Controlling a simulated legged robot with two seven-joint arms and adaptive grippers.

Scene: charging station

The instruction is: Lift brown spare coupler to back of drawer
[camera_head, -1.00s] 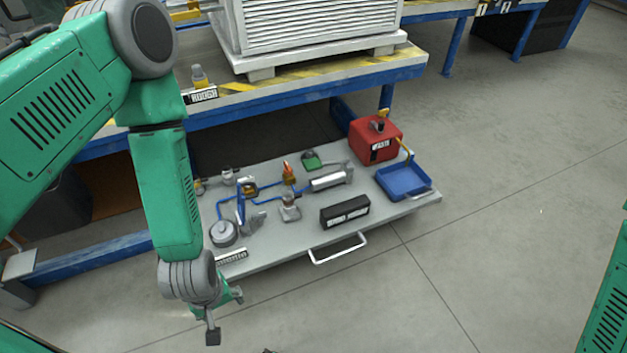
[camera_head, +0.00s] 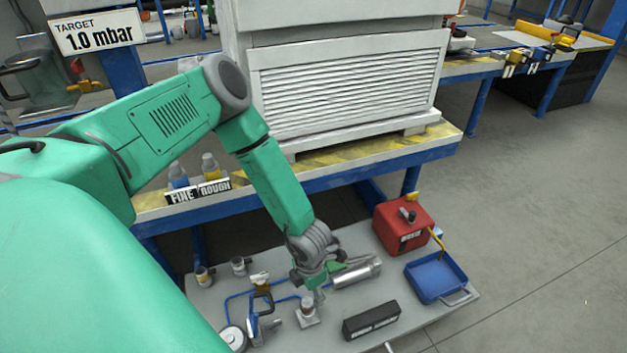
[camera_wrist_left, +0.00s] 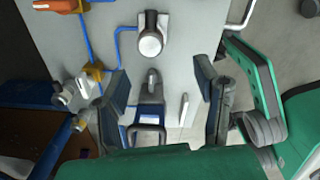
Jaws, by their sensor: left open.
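My left gripper (camera_head: 318,292) is open and empty, pointing down over the grey drawer board (camera_head: 410,335). In the left wrist view its two fingers (camera_wrist_left: 160,90) are spread, with a blue-handled clamp (camera_wrist_left: 150,112) below and between them. A small fitting with a brownish neck on a grey base (camera_head: 307,310) stands by the gripper; it may be the brown spare coupler, but I cannot tell for certain. A round-topped fitting (camera_wrist_left: 150,42) shows beyond the fingers. Two small cup-like fittings (camera_head: 203,277) stand at the back left of the board. My right gripper is out of view.
A black labelled box (camera_head: 371,321), a silver cylinder (camera_head: 357,275), a red can (camera_head: 404,228) and a blue tray (camera_head: 437,278) stand on the board. Blue tubing (camera_head: 231,308) runs across it. The bench edge (camera_head: 380,158) overhangs the back.

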